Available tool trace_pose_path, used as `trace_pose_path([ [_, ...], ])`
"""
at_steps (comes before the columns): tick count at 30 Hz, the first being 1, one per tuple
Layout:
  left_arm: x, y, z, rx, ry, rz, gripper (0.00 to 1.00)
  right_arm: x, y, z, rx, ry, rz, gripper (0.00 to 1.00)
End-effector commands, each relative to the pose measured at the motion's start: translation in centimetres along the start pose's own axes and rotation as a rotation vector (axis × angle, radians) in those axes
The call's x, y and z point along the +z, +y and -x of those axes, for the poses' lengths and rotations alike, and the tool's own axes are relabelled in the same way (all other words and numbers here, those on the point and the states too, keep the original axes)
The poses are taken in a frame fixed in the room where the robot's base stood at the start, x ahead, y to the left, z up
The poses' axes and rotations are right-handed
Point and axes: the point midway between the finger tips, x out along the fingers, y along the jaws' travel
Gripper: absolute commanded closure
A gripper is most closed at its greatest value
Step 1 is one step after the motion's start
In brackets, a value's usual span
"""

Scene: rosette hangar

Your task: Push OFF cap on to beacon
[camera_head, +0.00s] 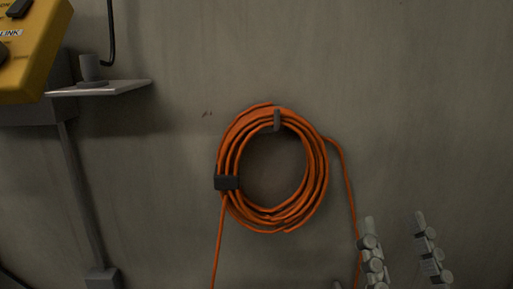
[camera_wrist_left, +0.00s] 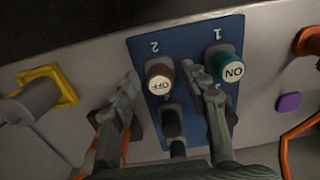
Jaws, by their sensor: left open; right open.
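The OFF cap (camera_wrist_left: 159,79), a dark red-brown cap with a white top marked OFF, sits on a blue panel (camera_wrist_left: 190,42) below the number 2 in the left wrist view. My left gripper (camera_wrist_left: 163,76) is open, with one finger on each side of the OFF cap. Whether the fingers touch it cannot be told. A green ON cap (camera_wrist_left: 230,66) sits on the same panel below the number 1, close to the right finger. My right gripper (camera_head: 395,219) is open and empty at the lower right of the head view. I cannot pick out a beacon.
An orange cable coil (camera_head: 229,150) hangs on the grey wall. A yellow box (camera_head: 38,50) and a small shelf (camera_head: 110,88) are at upper left. The left wrist view shows a yellow square fitting (camera_wrist_left: 63,82) left and a purple button (camera_wrist_left: 289,103) right.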

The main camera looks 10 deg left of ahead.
Motion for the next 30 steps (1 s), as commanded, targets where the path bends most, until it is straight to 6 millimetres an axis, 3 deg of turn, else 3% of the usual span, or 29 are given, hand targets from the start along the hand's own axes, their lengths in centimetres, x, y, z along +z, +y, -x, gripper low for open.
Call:
trace_pose_path([
  [8, -0.03, 0.04, 0.02, 0.0, 0.001, -0.002, 0.54, -0.1, 0.0, -0.09, 0.0, 0.0, 0.0, 0.53],
  [19, -0.05, 0.02, 0.03, 0.0, 0.001, -0.001, 0.99, -0.1, -0.01, -0.08, 0.0, 0.0, 0.0, 0.53],
  [30, -0.07, 0.02, 0.04, 0.0, 0.001, -0.001, 1.0, 0.11, -0.03, -0.04, 0.0, -0.011, -0.001, 0.53],
])
